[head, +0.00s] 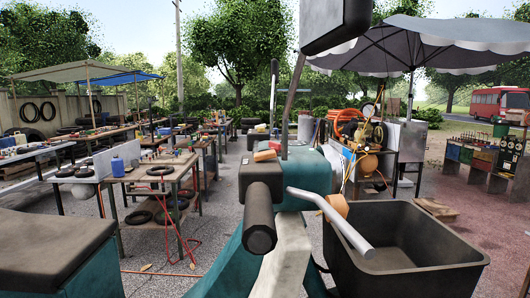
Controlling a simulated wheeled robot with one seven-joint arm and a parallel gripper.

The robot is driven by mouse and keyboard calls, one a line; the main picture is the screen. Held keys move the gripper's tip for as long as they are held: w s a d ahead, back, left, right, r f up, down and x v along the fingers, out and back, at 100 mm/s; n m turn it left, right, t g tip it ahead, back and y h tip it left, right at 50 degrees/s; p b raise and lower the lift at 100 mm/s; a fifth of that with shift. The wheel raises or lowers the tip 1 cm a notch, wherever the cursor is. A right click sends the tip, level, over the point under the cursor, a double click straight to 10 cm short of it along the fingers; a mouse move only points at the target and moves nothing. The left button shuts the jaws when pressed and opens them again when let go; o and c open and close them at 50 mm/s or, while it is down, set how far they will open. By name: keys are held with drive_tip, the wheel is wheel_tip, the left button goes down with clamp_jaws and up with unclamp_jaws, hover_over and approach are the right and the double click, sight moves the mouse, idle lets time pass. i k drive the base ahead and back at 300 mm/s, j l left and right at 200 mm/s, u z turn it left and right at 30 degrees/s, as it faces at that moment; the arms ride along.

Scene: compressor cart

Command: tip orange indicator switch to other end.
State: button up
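Close in front of me is a teal vehicle body (310,168) with a black handlebar grip (260,217) and a silver lever (340,222). A small orange piece (337,206) sits by the lever, and a second small orange-tan piece (265,155) sits to the left, behind the grip. I cannot tell which is the orange indicator switch, nor to which end a switch is tipped. My gripper is not in view.
A black open bin (430,275) stands at lower right and a teal block with a dark top (45,250) at lower left. A dark mirror-like part (335,22) hangs above.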

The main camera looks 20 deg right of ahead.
sight(271, 154)
drive_tip(key=i+j, duration=0.1)
drive_tip(key=j, duration=0.4)
drive_tip(key=i+j, duration=0.1)
drive_tip(key=j, duration=0.4)
drive_tip(key=i+j, duration=0.1)
drive_tip(key=j, duration=0.4)
drive_tip(key=i+j, duration=0.1)
drive_tip(key=j, duration=0.4)
